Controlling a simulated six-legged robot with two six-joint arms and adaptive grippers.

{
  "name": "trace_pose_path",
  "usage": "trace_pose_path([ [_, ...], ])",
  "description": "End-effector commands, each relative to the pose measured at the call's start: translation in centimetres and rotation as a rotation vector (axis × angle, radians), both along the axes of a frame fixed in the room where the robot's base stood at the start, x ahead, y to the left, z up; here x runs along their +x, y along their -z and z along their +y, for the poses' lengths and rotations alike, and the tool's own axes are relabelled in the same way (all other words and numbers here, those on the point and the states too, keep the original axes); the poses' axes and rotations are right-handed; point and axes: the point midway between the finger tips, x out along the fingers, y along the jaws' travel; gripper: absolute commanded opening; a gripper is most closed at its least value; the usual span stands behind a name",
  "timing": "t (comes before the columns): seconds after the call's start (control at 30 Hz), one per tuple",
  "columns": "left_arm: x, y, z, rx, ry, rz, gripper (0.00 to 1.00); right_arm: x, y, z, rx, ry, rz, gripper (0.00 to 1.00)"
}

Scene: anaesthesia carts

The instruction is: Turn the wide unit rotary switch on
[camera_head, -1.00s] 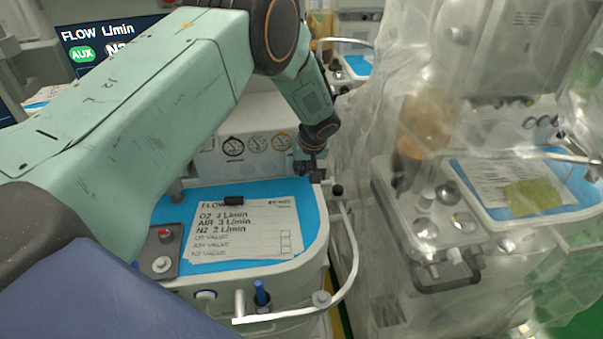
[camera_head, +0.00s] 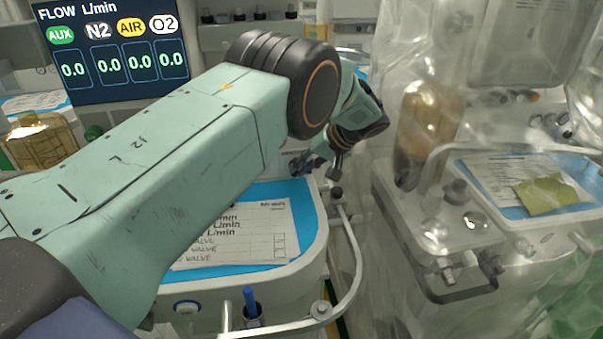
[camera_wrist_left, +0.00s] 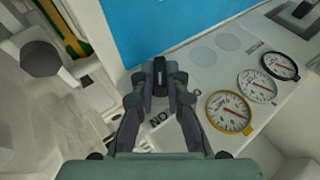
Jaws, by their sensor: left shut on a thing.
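My left gripper (camera_head: 306,163) reaches down to the back right corner of the cart in the head view, mostly hidden by its own wrist. In the left wrist view, its two fingers (camera_wrist_left: 160,85) are closed on the sides of a small dark rotary switch (camera_wrist_left: 160,72). The switch sits on the white panel beside dark lettering, partly covered by the fingers. Which way the switch points is hard to tell. In the head view the switch is hidden. My right gripper is not in view.
A blue mat (camera_head: 310,212) with a paper sheet (camera_head: 262,228) lies on the cart top. A curved rail (camera_head: 357,262) edges the cart. The flow screen (camera_head: 115,50) reads 0.0 throughout. A plastic-draped cart (camera_head: 455,235) stands right.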

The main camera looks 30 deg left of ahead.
Motion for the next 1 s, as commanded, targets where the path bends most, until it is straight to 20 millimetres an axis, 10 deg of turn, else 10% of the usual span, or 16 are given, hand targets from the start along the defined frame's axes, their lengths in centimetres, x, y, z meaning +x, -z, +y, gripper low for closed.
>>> trace_pose_path([
  [0.57,0.11,-0.22,-0.09,0.018,0.001,0.01,0.0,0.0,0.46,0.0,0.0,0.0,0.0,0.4],
  [0.6,0.11,-0.22,-0.09,0.018,0.001,0.01,0.15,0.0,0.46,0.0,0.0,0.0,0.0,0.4],
  [0.8,0.06,-0.14,-0.09,0.017,0.0,0.011,0.32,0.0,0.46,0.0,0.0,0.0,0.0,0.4],
  [1.0,0.02,-0.08,-0.09,0.017,-0.001,0.012,0.36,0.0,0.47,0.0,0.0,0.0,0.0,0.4],
])
